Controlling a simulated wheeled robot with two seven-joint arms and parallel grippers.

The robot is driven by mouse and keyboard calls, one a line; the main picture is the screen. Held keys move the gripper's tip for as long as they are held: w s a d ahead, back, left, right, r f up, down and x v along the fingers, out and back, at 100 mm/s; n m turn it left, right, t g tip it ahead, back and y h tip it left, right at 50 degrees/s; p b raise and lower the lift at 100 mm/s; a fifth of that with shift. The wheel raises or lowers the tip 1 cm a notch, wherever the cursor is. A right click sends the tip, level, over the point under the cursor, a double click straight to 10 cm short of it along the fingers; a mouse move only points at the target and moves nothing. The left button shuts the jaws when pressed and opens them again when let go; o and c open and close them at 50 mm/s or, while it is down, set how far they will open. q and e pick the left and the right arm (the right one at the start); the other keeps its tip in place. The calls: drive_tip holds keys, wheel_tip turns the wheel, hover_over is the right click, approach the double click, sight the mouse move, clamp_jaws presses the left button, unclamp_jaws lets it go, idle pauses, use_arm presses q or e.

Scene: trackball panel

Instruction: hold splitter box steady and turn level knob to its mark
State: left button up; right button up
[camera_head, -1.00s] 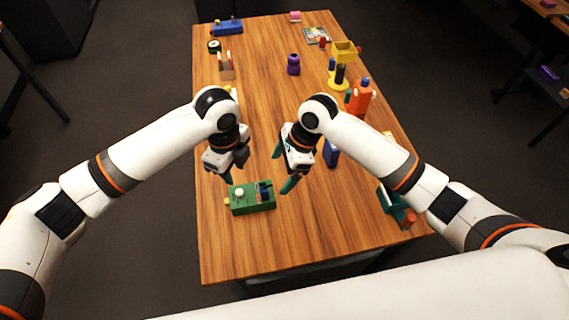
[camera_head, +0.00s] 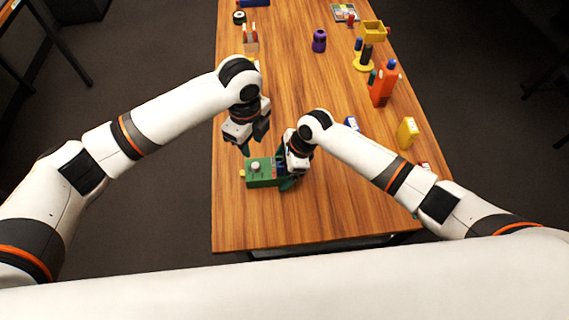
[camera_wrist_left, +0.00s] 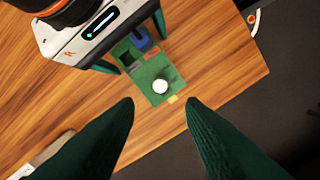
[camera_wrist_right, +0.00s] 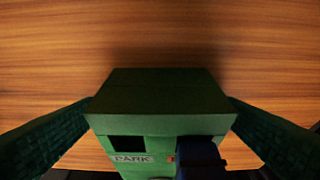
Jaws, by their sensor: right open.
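The green splitter box (camera_head: 263,182) lies on the wooden table near its front left. A white round level knob (camera_head: 256,167) stands on its top, and a yellow tab (camera_head: 242,173) sticks out at its left end. In the right wrist view the box (camera_wrist_right: 160,92) shows a "PARK" label, a dark recess and a blue part. My right gripper (camera_head: 286,173) is open, with a finger on each side of the box's right end; contact cannot be told. My left gripper (camera_head: 253,141) is open and empty above and behind the box; its wrist view shows the knob (camera_wrist_left: 160,86) beyond the fingertips.
An orange holder (camera_head: 382,90), a yellow block (camera_head: 407,132) and a yellow bin (camera_head: 375,30) stand on the right of the table. A purple object (camera_head: 319,40) stands farther back.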

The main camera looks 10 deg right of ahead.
sight(255, 165)
drive_tip(key=shift+c, duration=0.6)
drive_tip(key=c, duration=0.9)
use_arm(q)
drive_tip(key=shift+o, duration=0.5)
use_arm(e)
drive_tip(key=shift+c, duration=0.5)
use_arm(q)
wheel_tip(255, 165, down, 10)
drive_tip(key=n, duration=2.2)
drive_tip(key=shift+r, duration=0.1)
